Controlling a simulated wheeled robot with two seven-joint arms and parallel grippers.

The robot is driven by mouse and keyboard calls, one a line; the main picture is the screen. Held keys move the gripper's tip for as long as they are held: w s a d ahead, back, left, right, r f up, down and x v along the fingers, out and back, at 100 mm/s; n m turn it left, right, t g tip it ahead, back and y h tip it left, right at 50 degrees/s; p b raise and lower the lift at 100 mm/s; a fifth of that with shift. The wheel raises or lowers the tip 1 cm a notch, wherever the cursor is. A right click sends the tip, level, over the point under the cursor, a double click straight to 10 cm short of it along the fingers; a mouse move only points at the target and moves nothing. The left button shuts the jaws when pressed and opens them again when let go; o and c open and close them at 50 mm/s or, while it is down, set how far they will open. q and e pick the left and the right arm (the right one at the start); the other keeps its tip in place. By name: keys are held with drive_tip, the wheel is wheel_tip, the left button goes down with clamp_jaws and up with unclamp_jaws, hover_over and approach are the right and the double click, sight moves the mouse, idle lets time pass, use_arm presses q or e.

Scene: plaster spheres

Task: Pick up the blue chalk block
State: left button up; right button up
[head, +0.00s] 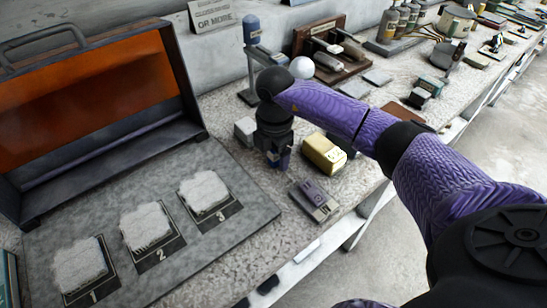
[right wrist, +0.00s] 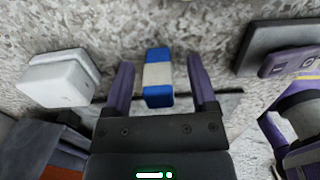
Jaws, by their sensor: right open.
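The blue chalk block (right wrist: 158,98) has blue ends and a pale band around its middle. In the right wrist view it lies on the speckled worktop between my right gripper's two purple fingers (right wrist: 161,66), with a gap on each side. My right gripper is open and not closed on it. In the head view my right gripper (head: 277,158) points down over the worktop, and a little blue shows by its fingertips; the block is mostly hidden there. My left gripper is not in view.
A pale white block (right wrist: 58,78) lies left of the fingers in the right wrist view. In the head view a yellow box (head: 324,152) and a purple-grey device (head: 314,200) stand close to the gripper. An open case (head: 225,232) with numbered plaster pieces is at left.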

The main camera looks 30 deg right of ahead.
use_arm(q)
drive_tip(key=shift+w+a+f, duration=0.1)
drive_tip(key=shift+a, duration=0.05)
use_arm(e)
drive_tip(key=shift+f, duration=0.15)
clamp_jaws()
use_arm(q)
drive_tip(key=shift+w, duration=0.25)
use_arm(e)
wheel_tip(320, 180, up, 10)
drive_tip(key=p, duration=0.3)
drive_tip(key=shift+f+p, duration=0.1)
drive_tip(key=shift+p, duration=0.25)
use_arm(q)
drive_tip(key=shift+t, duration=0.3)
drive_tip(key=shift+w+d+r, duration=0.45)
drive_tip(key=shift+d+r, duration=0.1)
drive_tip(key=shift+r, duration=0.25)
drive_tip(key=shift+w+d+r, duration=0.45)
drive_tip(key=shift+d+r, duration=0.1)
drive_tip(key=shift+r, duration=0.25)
